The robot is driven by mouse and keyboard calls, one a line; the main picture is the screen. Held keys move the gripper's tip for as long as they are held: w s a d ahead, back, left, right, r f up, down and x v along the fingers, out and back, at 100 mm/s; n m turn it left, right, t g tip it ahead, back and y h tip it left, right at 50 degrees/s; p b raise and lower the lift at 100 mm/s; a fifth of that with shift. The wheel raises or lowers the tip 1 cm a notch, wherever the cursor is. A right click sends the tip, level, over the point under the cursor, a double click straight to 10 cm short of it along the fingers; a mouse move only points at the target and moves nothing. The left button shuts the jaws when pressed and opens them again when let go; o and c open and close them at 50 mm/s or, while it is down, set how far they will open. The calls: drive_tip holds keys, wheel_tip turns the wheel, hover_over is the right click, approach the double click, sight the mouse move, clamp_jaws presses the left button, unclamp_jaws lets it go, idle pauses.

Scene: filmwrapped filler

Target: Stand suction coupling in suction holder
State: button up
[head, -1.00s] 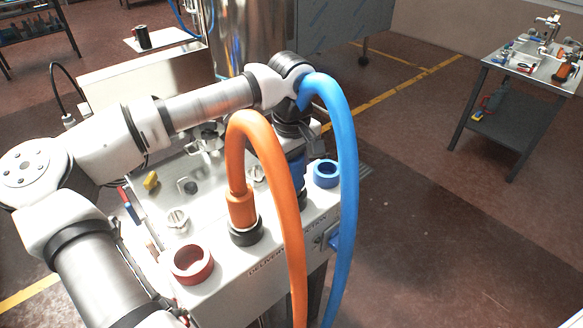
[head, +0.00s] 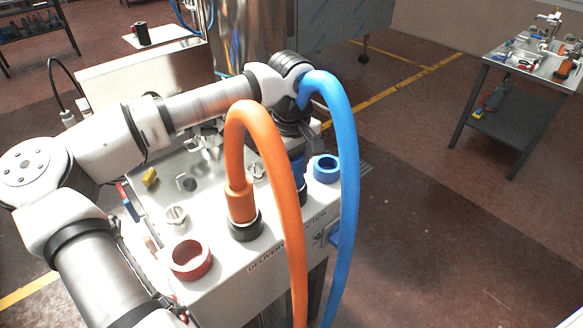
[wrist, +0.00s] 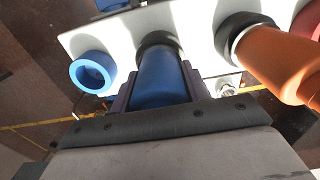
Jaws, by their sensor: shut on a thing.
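The blue suction coupling (head: 299,168) is on the end of a thick blue hose (head: 347,170). My gripper (wrist: 158,88) is shut on this coupling, with one finger on each side of it. In the wrist view the coupling (wrist: 160,75) ends at a black collar (wrist: 157,39) on the white panel; I cannot tell how deep it sits. The suction holder, an open blue ring (head: 327,177), stands empty on the panel just right of the coupling in the head view. In the wrist view the ring (wrist: 109,66) is left of my gripper, apart from it.
An orange coupling (head: 241,205) with its arching hose (head: 282,180) stands in a black collar left of my gripper in the head view. An empty red ring (head: 207,262) is at the panel's front left. A side table (head: 505,68) stands far right.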

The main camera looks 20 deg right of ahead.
drive_tip(key=shift+f, duration=0.15)
idle(0.6)
drive_tip(key=o, duration=1.4)
